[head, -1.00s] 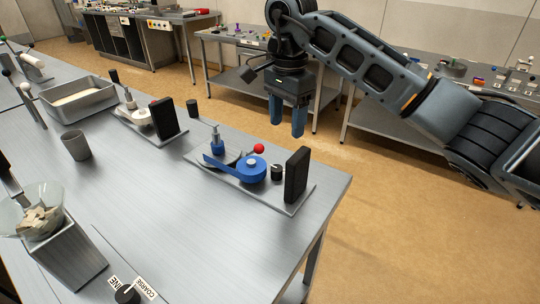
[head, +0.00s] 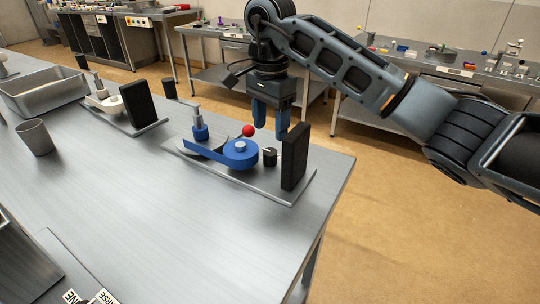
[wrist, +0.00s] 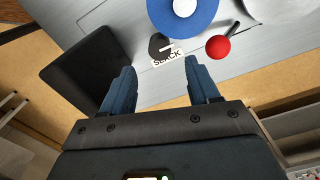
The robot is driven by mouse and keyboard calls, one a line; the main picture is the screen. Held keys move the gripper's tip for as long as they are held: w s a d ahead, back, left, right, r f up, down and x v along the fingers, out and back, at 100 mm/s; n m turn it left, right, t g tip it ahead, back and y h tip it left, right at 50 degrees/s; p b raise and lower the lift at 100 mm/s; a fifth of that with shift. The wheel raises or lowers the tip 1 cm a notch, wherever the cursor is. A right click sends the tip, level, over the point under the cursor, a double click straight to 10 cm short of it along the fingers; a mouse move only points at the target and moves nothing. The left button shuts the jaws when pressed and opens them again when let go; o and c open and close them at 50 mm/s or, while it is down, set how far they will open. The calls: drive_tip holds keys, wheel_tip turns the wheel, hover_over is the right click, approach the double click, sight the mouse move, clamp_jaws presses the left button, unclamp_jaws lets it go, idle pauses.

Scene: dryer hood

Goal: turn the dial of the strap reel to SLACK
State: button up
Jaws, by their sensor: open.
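The strap reel with a blue drum (head: 240,153) and blue strap stands on a metal plate on the near table. Its small black dial (head: 270,157) sits between the drum and an upright black block (head: 294,157). In the wrist view the dial (wrist: 158,44) has a white mark, and a label reading SLACK (wrist: 168,57) lies beside it, partly overlapped by the dial. My gripper (head: 270,131) is open and empty, fingers down, behind and above the dial. In the wrist view the dial shows just beyond the gap between the fingertips (wrist: 160,68); they look apart from it.
A lever with a red ball (head: 248,131) stands beside the drum, and it shows right of my fingers in the wrist view (wrist: 218,47). A similar white reel (head: 106,101), a cup (head: 36,137) and a metal tray (head: 45,92) are farther left.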

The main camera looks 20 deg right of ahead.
sight(270, 152)
wheel_tip(270, 152, down, 7)
drive_tip(key=shift+f+p, duration=0.15)
drive_tip(key=shift+p, duration=0.3)
drive_tip(key=shift+c, duration=0.2)
drive_tip(key=c, duration=1)
